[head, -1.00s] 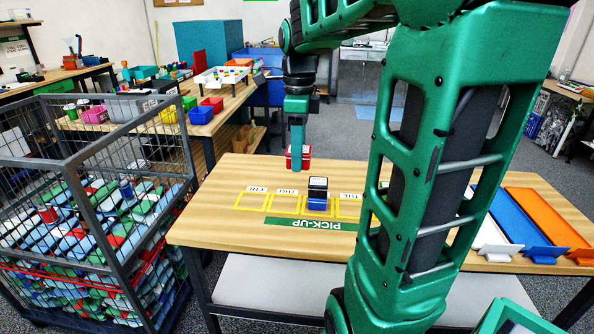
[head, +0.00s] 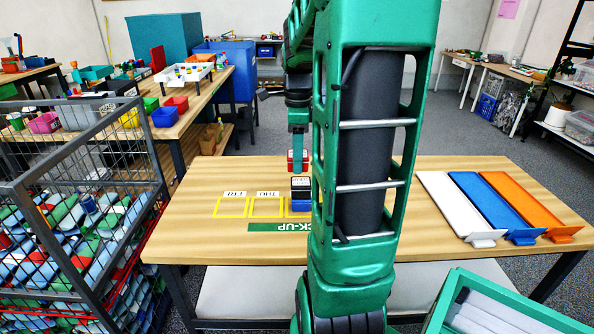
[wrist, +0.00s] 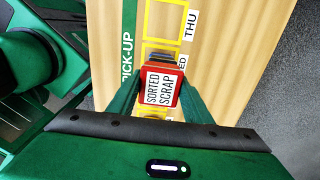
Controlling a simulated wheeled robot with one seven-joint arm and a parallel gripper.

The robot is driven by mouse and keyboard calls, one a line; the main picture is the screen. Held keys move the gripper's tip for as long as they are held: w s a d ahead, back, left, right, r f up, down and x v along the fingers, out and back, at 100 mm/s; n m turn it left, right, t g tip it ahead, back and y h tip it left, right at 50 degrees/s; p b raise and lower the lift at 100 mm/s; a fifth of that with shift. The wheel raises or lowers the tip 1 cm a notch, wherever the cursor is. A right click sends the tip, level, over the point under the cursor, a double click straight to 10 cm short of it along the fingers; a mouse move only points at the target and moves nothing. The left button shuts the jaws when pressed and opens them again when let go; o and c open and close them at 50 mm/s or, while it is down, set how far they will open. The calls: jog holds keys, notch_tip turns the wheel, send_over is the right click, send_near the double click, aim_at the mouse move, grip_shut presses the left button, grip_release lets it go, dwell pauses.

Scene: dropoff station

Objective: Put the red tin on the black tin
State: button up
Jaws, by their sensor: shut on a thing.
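My gripper (head: 298,150) is shut on the red tin (head: 291,161), which shows just behind the black tin in the head view. In the wrist view the red tin (wrist: 160,88) sits between the two green fingers, its white label reading "SORTED SCRAP" towards the camera. The black tin (head: 300,188) stands on a blue tin (head: 299,205) in a yellow-outlined space on the table. My arm partly covers this area. I cannot tell how high the red tin is above the table.
The wooden table (head: 420,210) carries white (head: 448,205), blue (head: 495,205) and orange (head: 520,205) strips at right. Empty yellow outlines (head: 232,207) lie left of the stack. A wire cage of packets (head: 75,225) stands at left. Table left of the stack is clear.

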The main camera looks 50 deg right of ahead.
aim_at(300, 181)
jog(key=shift+s+d+f, duration=0.2)
jog(key=shift+d+f, duration=0.2)
jog(key=shift+d, duration=0.1)
jog(key=shift+f, duration=1.95)
jog(key=o, duration=1.1)
jog(key=shift+f, duration=0.1)
